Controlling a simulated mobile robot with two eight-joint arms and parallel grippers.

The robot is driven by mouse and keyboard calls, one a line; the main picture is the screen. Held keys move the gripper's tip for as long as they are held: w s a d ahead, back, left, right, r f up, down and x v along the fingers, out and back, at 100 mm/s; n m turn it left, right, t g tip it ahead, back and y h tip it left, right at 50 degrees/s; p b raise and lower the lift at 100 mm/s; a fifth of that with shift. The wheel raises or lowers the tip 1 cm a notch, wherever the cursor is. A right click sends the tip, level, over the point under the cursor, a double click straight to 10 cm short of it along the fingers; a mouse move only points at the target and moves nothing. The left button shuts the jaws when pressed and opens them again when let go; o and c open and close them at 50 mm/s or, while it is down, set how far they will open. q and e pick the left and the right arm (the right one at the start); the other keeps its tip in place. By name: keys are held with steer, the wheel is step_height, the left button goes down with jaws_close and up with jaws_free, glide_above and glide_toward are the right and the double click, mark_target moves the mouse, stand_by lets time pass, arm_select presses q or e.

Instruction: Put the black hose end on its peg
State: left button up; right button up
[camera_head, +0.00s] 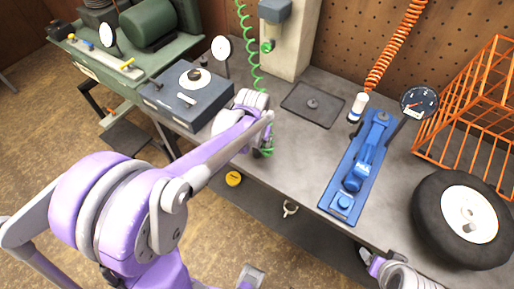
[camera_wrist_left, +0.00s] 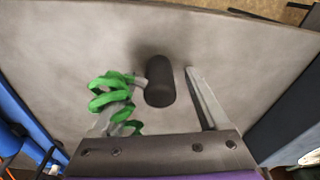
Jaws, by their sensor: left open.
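The black hose end (camera_wrist_left: 160,82) is a dark cylinder low over or on the grey bench top, joined by a short grey fitting to a green coiled hose (camera_wrist_left: 110,92). My left gripper (camera_wrist_left: 163,100) is open in the left wrist view, with the black end between its fingers; the coil covers much of the left finger. In the head view the left gripper (camera_head: 264,148) is at the bench's front edge, and the black end cannot be made out there. A short grey post (camera_head: 312,103) stands on a dark square pad; I cannot tell if it is the peg.
The blue jack (camera_head: 358,165), dial gauge (camera_head: 419,102) and orange hose with its white end (camera_head: 359,106) are to the right. A tyre (camera_head: 463,219) and orange rack (camera_head: 470,125) stand further right. A grey box (camera_head: 187,97) is left. Bench between box and jack is mostly clear.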

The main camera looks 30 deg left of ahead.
arm_select(q)
steer(key=shift+f, duration=0.2)
jaws_close()
stand_by(0.3)
steer(key=shift+r, duration=0.15)
